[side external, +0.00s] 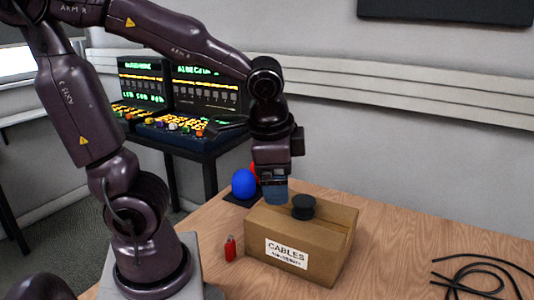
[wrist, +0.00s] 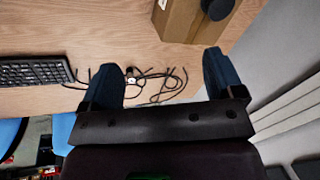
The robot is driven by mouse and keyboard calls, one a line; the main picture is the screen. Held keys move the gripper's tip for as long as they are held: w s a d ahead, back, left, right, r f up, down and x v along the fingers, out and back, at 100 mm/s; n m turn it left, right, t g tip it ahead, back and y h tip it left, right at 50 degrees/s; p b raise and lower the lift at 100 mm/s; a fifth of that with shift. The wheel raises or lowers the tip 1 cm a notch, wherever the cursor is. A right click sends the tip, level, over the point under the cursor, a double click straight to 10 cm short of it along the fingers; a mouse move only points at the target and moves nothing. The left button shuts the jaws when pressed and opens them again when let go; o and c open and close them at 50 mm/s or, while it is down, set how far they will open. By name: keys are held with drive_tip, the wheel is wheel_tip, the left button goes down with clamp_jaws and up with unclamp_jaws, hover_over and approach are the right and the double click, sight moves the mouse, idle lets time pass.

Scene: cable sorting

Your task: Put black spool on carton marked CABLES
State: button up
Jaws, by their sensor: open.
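The black spool (side external: 303,206) sits on top of the brown carton (side external: 325,245) marked CABLES. In the wrist view the spool (wrist: 218,8) is cut off by the top edge, on the carton (wrist: 181,20), which is also partly out of frame. My gripper (side external: 273,196) is open and empty, with blue fingers. In the side view it appears just left of the spool, over the carton's back left part; I cannot tell its exact height. In the wrist view my gripper (wrist: 160,62) has its fingers spread wide, apart from the spool and carton.
A small red object (side external: 230,248) stands left of the carton. A blue ball (side external: 243,184) lies behind it, with something red beside it. Black cables (side external: 478,275) lie at the right; cables (wrist: 150,82) and a keyboard (wrist: 35,71) show in the wrist view.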

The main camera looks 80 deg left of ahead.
wheel_tip(320, 180, up, 5)
drive_tip(key=s+d+n+t+h, duration=0.2)
drive_tip(key=n+t, duration=0.1)
drive_tip(key=n, duration=0.1)
drive_tip(key=shift+s+d+t, duration=0.3)
drive_tip(key=shift+s, duration=0.05)
